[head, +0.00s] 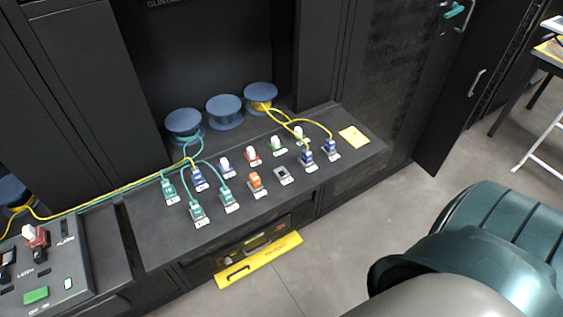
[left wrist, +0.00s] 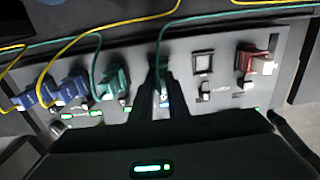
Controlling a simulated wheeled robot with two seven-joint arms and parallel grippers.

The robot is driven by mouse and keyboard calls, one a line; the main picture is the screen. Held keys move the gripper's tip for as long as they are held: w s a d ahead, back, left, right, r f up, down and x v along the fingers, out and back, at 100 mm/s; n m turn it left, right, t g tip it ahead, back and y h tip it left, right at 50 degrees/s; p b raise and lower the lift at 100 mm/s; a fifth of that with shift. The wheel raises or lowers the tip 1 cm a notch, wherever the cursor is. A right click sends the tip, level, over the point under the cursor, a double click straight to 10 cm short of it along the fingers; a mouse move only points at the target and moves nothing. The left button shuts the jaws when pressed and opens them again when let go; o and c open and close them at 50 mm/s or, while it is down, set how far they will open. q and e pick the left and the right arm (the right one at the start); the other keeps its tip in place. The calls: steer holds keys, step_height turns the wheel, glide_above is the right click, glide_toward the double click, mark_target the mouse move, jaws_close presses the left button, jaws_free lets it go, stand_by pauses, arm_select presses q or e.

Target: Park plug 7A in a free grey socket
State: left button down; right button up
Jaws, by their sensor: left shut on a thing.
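My left gripper (left wrist: 160,85) shows only in the left wrist view. It is shut on a dark, mostly hidden plug at a console panel (left wrist: 222,105); a teal cable (left wrist: 164,38) runs up from it. I cannot read its label or tell whether it is seated. An empty square socket (left wrist: 203,62) lies just right of the gripper, with a red plug or switch (left wrist: 246,62) beyond. A teal plug (left wrist: 114,82) and blue plugs (left wrist: 72,88) stand to the left. In the head view, a grey socket (head: 283,175) on the bench (head: 155,235) looks empty. My right gripper is not in view.
Teal plugs (head: 197,212), an orange plug (head: 256,180), blue plugs (head: 306,158) and white-topped ones (head: 251,155) crowd the bench. Blue spools (head: 224,111) stand behind. Yellow cables (head: 120,187) and teal cables run left to the console (head: 62,282). A yellow card (head: 354,137) lies at right.

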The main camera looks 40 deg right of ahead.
arm_select(q)
steer(key=shift+r+p, duration=0.85)
steer(key=shift+r, duration=0.75)
steer(key=shift+r+p, duration=0.55)
steer(key=shift+r, duration=0.55)
